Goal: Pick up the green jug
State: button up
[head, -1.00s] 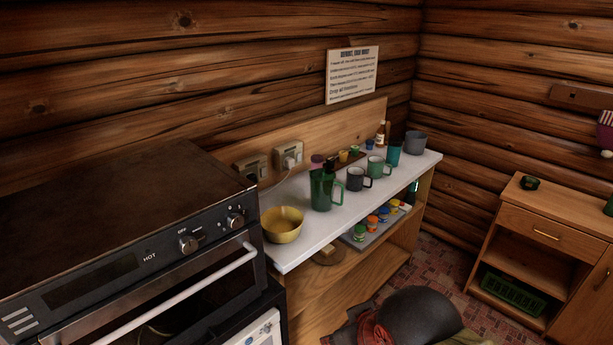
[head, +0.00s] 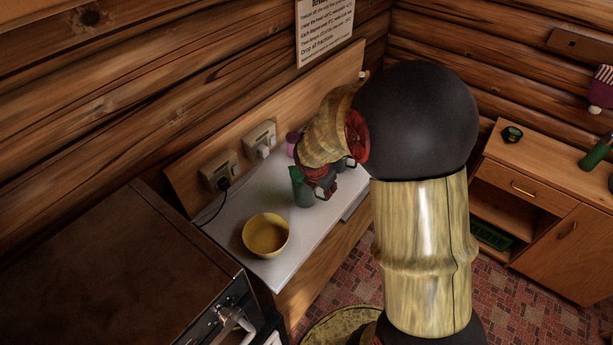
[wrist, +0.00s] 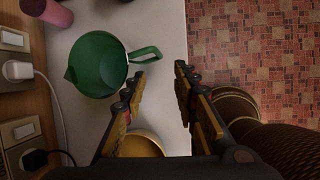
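The green jug (head: 301,190) stands upright on the white counter, partly hidden by my gripper (head: 320,182) in the head view. In the wrist view I look down into the jug (wrist: 97,66), with its spout to the left and its handle (wrist: 147,55) to the right. My gripper (wrist: 155,84) is open and empty, its two fingers apart. The handle lies just beyond the gap between the fingertips, nearer the left finger. I cannot tell whether that finger touches the jug.
A yellow bowl (head: 266,235) stands on the counter (head: 238,207) in front of the jug. A pink cup (wrist: 52,14) is close to the jug. Wall sockets with a plugged cord (head: 221,180) line the back. My arm hides the far counter.

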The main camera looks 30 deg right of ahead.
jog(key=w+d+f+n, duration=0.1)
jog(key=f, duration=0.2)
jog(key=w+d+f+n, duration=0.1)
jog(key=f, duration=0.2)
jog(key=d+f+n, duration=0.1)
jog(key=d+f, duration=0.1)
jog(key=f, duration=0.2)
jog(key=shift+w+d, duration=0.1)
jog(key=shift+w, duration=0.3)
jog(key=shift+r, duration=0.1)
jog(key=shift+c, duration=1.3)
jog(key=c, duration=0.4)
grip_shut()
